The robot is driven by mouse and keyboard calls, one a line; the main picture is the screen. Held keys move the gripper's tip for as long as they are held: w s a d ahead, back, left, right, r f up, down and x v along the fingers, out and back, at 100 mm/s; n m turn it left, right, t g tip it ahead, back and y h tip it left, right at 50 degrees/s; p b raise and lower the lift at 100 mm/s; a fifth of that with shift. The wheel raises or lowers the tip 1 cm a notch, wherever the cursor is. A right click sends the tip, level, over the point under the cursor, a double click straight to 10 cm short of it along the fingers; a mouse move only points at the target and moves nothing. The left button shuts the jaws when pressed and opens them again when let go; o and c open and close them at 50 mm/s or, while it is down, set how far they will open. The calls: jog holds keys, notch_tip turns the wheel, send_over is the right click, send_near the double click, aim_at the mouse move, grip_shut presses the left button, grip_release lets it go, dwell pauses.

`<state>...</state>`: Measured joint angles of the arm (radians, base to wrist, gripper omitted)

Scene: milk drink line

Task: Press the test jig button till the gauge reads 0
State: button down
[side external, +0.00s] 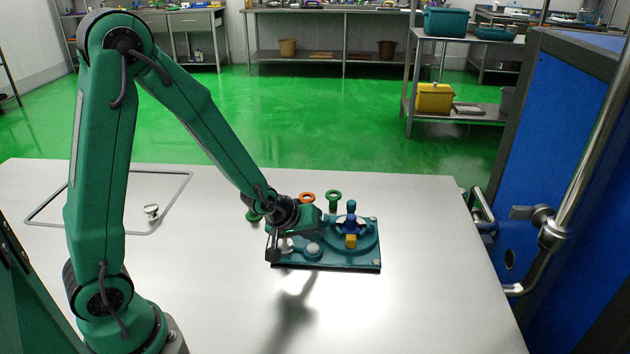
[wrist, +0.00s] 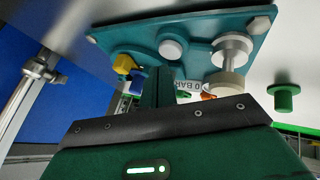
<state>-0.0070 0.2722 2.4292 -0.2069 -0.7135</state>
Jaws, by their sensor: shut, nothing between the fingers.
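I cannot tell which is the button. A label (wrist: 190,86) shows "0 BAR"; my finger may hide a digit before it.
A blue fitting (side external: 350,226) and yellow block (side external: 351,241) stand on the jig's right half. Behind it are a green ring-topped post (side external: 334,203) and an orange ring (side external: 307,197). The table's front and right are clear.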

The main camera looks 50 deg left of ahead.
aim_at(310, 250)
jog(key=shift+r, duration=2.45)
jog(key=s+r+m+g, duration=0.1)
jog(key=s+r+m, duration=0.3)
jog(key=s+r, duration=0.3)
jog(key=s+r+m, duration=0.4)
jog(key=s+r, duration=0.3)
jog(key=s, duration=0.4)
jog(key=shift+s+d+r+g, duration=0.15)
jog(key=shift+s+r+g, duration=0.15)
jog(key=shift+s+g, duration=0.1)
